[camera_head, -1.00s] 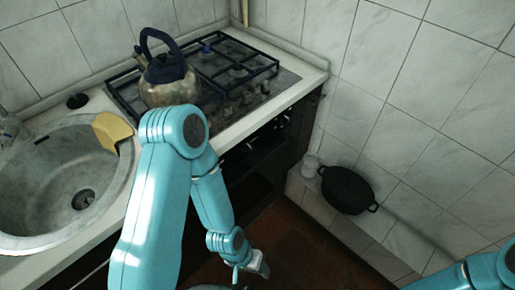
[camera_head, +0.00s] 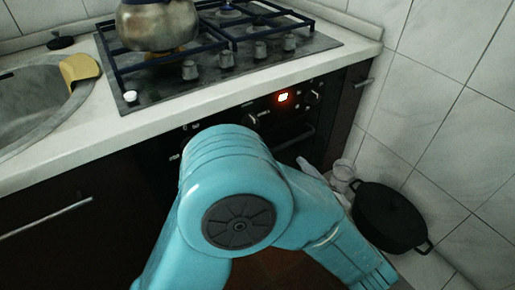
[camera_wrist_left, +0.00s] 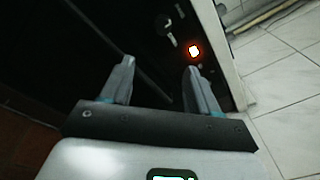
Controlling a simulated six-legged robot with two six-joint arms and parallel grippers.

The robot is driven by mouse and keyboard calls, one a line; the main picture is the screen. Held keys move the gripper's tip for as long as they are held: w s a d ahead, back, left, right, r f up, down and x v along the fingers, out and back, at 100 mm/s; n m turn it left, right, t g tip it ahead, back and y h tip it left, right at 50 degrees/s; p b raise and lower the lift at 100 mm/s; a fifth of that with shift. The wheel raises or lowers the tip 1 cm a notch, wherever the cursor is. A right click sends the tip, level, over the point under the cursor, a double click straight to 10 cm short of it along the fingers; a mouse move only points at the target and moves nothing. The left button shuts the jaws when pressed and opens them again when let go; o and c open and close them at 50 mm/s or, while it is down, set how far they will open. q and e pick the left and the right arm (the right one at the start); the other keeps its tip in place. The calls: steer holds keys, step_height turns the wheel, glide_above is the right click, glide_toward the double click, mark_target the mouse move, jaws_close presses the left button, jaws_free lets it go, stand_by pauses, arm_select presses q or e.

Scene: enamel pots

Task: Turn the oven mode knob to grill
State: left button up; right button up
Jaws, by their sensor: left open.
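The dark oven front shows in the head view with a glowing orange display (camera_head: 283,97) on its panel. One knob (camera_head: 253,118) sits left of the display and another knob (camera_head: 316,95) to its right. I cannot tell which is the mode knob or read its setting. My left arm covers part of the oven front. In the left wrist view my left gripper (camera_wrist_left: 159,68) is open, with nothing seen between its fingers. The display (camera_wrist_left: 194,50) glows beyond the right fingertip. Whether a finger touches the panel is unclear. My right gripper is out of view.
A metal kettle (camera_head: 157,25) stands on the gas hob, above a row of hob knobs (camera_head: 226,60). A black pot (camera_head: 390,216) stands by the tiled wall at right.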

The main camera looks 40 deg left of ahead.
mark_target(254, 126)
arm_select(q)
steer(key=b+x, duration=0.1)
steer(key=x, duration=0.8)
steer(key=b+x, duration=0.1)
steer(key=x, duration=0.4)
steer(key=shift+a+r+b, duration=0.25)
steer(key=shift+a+b, duration=0.05)
steer(key=shift+a, duration=0.05)
steer(key=shift+w+a+r, duration=0.1)
steer(key=shift+w+a, duration=0.25)
steer(key=shift+a, duration=0.25)
steer(key=c, duration=1)
